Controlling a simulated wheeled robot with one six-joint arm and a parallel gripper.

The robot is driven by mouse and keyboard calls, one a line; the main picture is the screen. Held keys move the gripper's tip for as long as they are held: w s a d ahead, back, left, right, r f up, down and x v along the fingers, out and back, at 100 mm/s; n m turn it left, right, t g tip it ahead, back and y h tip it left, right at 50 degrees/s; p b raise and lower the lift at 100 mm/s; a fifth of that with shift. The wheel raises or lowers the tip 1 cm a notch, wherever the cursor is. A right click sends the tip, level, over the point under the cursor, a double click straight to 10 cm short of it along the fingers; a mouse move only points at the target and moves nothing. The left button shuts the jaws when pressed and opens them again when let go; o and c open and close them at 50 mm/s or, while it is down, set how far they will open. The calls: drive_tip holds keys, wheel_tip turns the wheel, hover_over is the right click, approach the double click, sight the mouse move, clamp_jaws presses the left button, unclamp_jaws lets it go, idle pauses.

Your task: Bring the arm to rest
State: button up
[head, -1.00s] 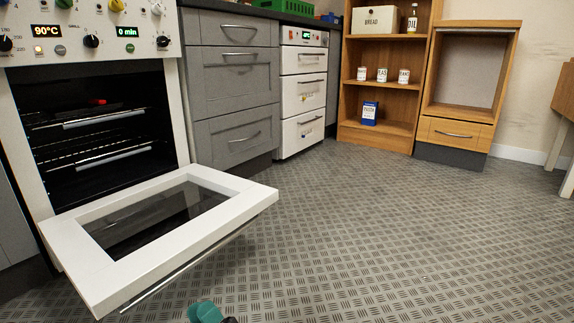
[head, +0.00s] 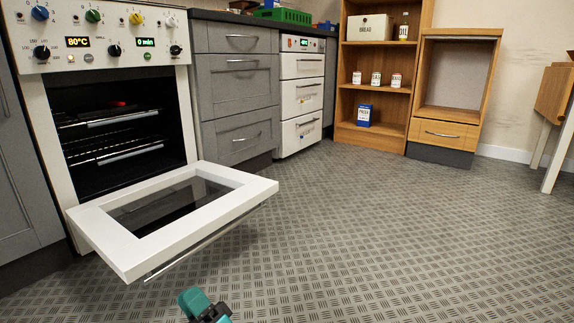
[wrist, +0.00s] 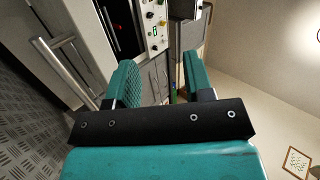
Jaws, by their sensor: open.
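My gripper shows at the bottom edge of the head view (head: 205,306), only its teal and black end in sight, over the floor in front of the oven. In the wrist view my gripper (wrist: 158,85) has its two teal fingers spread apart with nothing between them. The white oven (head: 105,65) stands at the left with its door (head: 250,192) folded down open. The door is apart from and beyond my gripper in the head view. Its handle also shows in the wrist view (wrist: 68,66).
Grey drawers (head: 235,88) and a white drawer unit (head: 302,100) stand beside the oven. A wooden shelf (head: 373,135) holds a bread box (head: 370,29), cans and a blue box (head: 364,115). A wooden cabinet (head: 443,134) and table (head: 553,95) are at the right. The middle floor (head: 350,230) is clear.

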drive_tip(key=w+a+r+n+g+h+p, duration=0.1)
drive_tip(key=w+a+r+n+g+p, duration=0.2)
drive_tip(key=r, duration=0.5)
drive_tip(key=w+a+r+n+g+p, duration=0.25)
drive_tip(key=w+r+n+g, duration=0.2)
drive_tip(key=r, duration=0.45)
drive_tip(key=w+d+r+n+g+h+p, duration=0.1)
drive_tip(key=d+r+n+h+p, duration=0.15)
drive_tip(key=r, duration=0.55)
drive_tip(key=w+d+r+n+g+h+p, duration=0.1)
drive_tip(key=d+r+h+p, duration=0.25)
drive_tip(key=r, duration=0.55)
drive_tip(key=s+d+r+g+h+p, duration=0.1)
drive_tip(key=s+d+r+h+p, duration=0.3)
drive_tip(key=s+d+r, duration=0.4)
drive_tip(key=s+d+r+h+p, duration=0.3)
drive_tip(key=s+d+r+p, duration=0.15)
drive_tip(key=d, duration=0.45)
drive_tip(key=s+d+r+g+h+p, duration=0.25)
drive_tip(key=s+d+h+p, duration=0.3)
drive_tip(key=s+d, duration=1.25)
wheel_tip(320, 180, up, 37)
drive_tip(key=s+p, duration=0.2)
drive_tip(key=p, duration=3.6)
drive_tip(key=shift+a+r, duration=0.15)
drive_tip(key=shift+a, duration=0.1)
